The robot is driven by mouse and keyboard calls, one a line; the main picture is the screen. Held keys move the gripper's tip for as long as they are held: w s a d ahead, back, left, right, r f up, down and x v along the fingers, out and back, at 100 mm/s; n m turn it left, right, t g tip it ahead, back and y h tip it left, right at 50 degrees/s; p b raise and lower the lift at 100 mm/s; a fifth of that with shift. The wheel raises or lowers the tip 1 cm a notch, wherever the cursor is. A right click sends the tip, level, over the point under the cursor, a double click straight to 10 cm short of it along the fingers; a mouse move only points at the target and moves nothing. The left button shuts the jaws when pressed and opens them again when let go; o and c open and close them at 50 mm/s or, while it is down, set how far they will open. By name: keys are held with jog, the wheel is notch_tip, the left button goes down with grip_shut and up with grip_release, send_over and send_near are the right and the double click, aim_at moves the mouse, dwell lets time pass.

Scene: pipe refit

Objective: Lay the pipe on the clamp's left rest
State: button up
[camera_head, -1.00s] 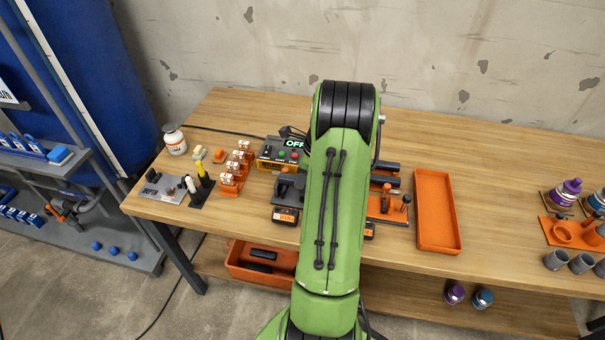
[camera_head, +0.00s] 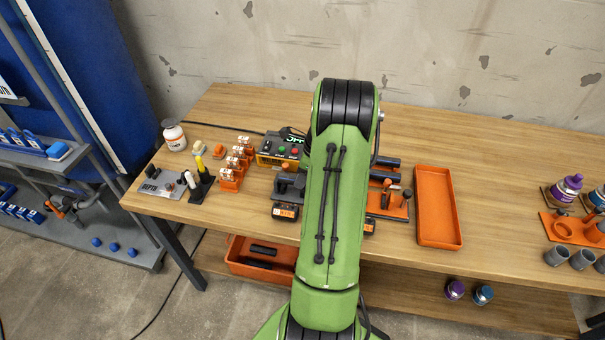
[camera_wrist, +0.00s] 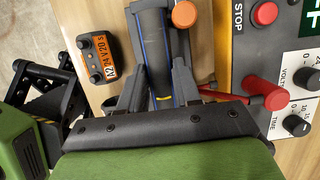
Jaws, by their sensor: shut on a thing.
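In the wrist view a dark grey pipe (camera_wrist: 156,48) with blue stripes and a yellow band runs up the picture. My gripper (camera_wrist: 161,92) is shut on it, with one finger on each side. The clamp (camera_wrist: 204,50) shows as grey and orange parts around the pipe, with an orange knob and a red lever at the right. I cannot tell whether the pipe touches a rest or hangs above it. In the head view my green arm hides the gripper and the held pipe; part of the clamp (camera_head: 290,184) shows left of the arm.
A control box (camera_head: 281,150) with buttons and dials stands close beside the clamp. A black tag (camera_wrist: 97,58) with an orange label lies left of the pipe. Dark pipes (camera_head: 386,163), an orange stand and an empty orange tray (camera_head: 438,238) are right of my arm.

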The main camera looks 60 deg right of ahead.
jog(key=shift+f, duration=0.55)
jog(key=shift+f, duration=0.3)
dwell(0.5)
jog(key=o, duration=1.2)
jog(key=shift+o, duration=0.2)
notch_tip(320, 180, up, 8)
jog(key=p, duration=0.7)
jog(key=shift+f, duration=0.2)
